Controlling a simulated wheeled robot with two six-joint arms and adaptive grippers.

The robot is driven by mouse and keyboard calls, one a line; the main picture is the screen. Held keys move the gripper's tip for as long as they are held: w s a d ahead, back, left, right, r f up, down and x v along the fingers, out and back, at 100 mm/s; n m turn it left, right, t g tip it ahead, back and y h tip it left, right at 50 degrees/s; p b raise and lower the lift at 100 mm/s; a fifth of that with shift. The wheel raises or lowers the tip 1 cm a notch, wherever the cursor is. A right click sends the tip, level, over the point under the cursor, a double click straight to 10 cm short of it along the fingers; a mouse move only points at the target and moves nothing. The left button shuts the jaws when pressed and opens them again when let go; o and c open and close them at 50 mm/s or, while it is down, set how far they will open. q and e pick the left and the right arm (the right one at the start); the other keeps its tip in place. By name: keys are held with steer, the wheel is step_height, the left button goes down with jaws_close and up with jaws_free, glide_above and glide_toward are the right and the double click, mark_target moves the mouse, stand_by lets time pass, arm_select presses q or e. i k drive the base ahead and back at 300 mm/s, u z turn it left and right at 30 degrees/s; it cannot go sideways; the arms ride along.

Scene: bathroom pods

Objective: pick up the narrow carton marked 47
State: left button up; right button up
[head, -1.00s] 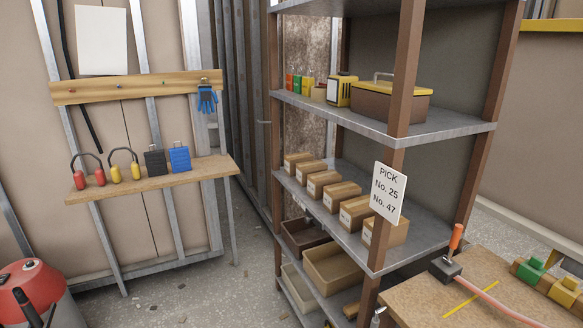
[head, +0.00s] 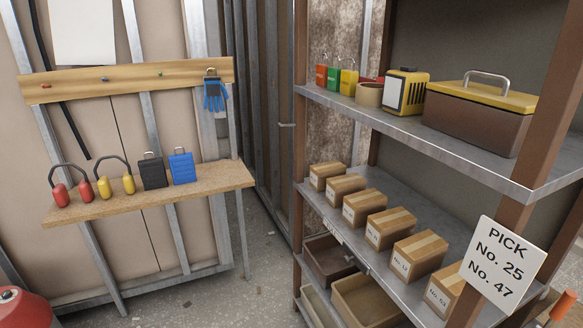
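Several brown cartons with pale tape and white front labels stand in a row on the middle shelf (head: 385,265) of the rack. They run from the far carton (head: 327,176) to the near carton (head: 443,292), which is partly hidden by the sign and the rack post. The label print is too small to read surely, so I cannot tell which carton is marked 47. A white sign (head: 503,265) on the near post reads PICK No. 25, No. 47. Neither of my grippers is in view.
The upper shelf (head: 455,158) holds a brown toolbox (head: 478,118), a yellow device (head: 405,92) and padlocks. Open bins (head: 372,300) sit below the cartons. A wooden bench (head: 150,192) with ear defenders stands at the left. Floor (head: 268,262) shows between bench and rack.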

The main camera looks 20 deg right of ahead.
mark_target(319, 172)
steer(key=z, duration=0.2)
steer(key=i, duration=0.95)
steer(key=z, duration=0.6)
